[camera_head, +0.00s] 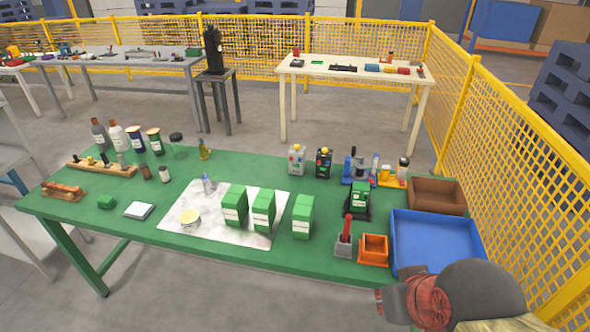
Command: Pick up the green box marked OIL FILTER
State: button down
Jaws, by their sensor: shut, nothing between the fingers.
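Several green boxes with white label bands stand on the green table (330,262). The left box (235,206) and the middle box (264,211) stand upright on a pale marbled sheet (180,232). The right box (302,216) stands upright at or just past the sheet's right edge. A smaller green-and-white box (360,194) is on a black stand farther right. The lettering is too small to read, so I cannot tell which is marked OIL FILTER. My gripper (384,303) is at the bottom right, shut and empty, in front of the table and apart from the boxes.
A red-handled tool (347,232) in a grey block and an orange bin (373,249) stand right of the boxes. A blue tray (436,236) and brown tray (437,193) are at the right end. Bottles stand at the back left. A yellow mesh fence (500,140) borders the right side.

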aim_at(302, 215)
jog(key=j+z, duration=0.25)
jog(key=j, duration=0.5)
jog(key=j+z, duration=0.3)
jog(key=j, duration=0.5)
